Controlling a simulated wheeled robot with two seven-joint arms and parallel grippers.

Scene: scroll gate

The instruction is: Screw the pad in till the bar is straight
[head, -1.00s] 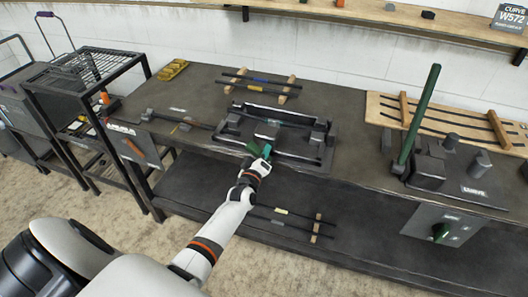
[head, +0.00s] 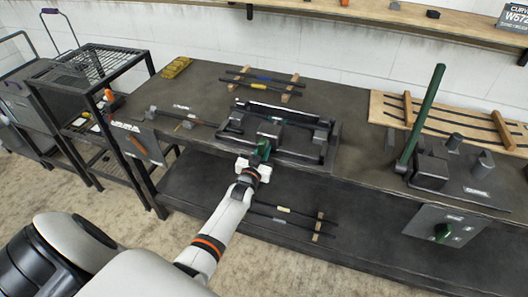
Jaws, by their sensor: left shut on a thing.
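A dark straightening fixture (head: 328,150) sits at the front edge of the workbench, with grey blocks on it. A dark bar (head: 272,109) appears to lie across its back part; I cannot tell at this size how straight it is. A green handle (head: 264,146) stands at the fixture's front, in front of the middle grey block (head: 269,131), which may be the pad. My left gripper (head: 261,155) is shut on the green handle from the front. The fingers and the screw behind the handle are mostly hidden. My right gripper is not in view.
A lever tool with a tall green handle (head: 426,112) stands on the right of the workbench (head: 345,105). Bars lie on wooden strips (head: 293,88) at the back and on the lower shelf (head: 319,226). A black wire rack (head: 92,62) stands left.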

